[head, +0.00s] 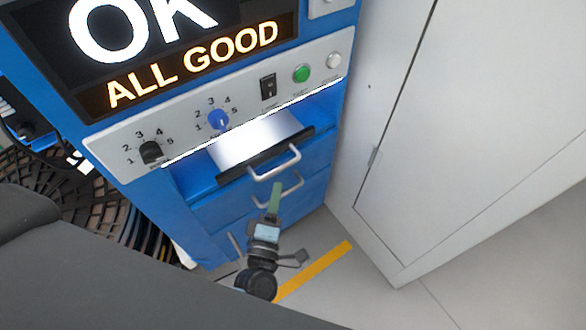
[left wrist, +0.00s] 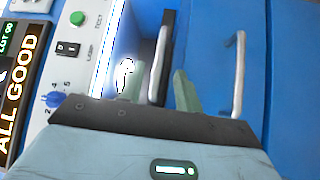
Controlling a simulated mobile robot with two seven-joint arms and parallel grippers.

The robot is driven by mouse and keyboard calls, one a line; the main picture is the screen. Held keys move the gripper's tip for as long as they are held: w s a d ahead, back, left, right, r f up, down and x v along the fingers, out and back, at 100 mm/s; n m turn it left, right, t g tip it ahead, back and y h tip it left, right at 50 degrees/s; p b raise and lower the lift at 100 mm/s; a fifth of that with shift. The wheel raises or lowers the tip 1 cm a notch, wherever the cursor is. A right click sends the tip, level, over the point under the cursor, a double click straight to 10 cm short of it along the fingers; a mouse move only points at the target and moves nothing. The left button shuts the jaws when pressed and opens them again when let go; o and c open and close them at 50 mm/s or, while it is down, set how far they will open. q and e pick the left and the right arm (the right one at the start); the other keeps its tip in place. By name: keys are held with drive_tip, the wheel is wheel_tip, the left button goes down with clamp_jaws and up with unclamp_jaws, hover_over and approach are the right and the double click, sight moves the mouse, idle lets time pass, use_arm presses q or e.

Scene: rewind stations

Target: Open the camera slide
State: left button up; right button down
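The camera slide (head: 262,155) is in the blue station under the control panel, with a dark front bar and a silver handle (head: 275,164). A bright white surface shows behind the bar; I cannot tell how far out the slide stands. My left gripper (head: 275,192) is just below that handle in the head view, its green finger pointing up. In the left wrist view its two pale green fingers (left wrist: 159,88) are apart, one each side of the slide's handle (left wrist: 159,62) in the picture. Contact cannot be told. My right gripper is not in view.
A second silver handle (head: 291,186) is on the blue front below; it also shows in the left wrist view (left wrist: 238,75). The panel (head: 185,130) carries knobs, a switch and a green button (head: 301,73). A grey cabinet (head: 430,130) stands close on the right.

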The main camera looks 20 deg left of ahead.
sight(282, 166)
use_arm(q)
drive_tip(key=shift+w+a+r, duration=0.15)
drive_tip(key=shift+w, duration=1.1)
drive_tip(key=shift+w+a+r, duration=0.15)
drive_tip(key=shift+w+r, duration=0.05)
drive_tip(key=shift+w, duration=1.1)
drive_tip(key=shift+w+a+r, duration=0.15)
drive_tip(key=shift+w, duration=1.1)
clamp_jaws()
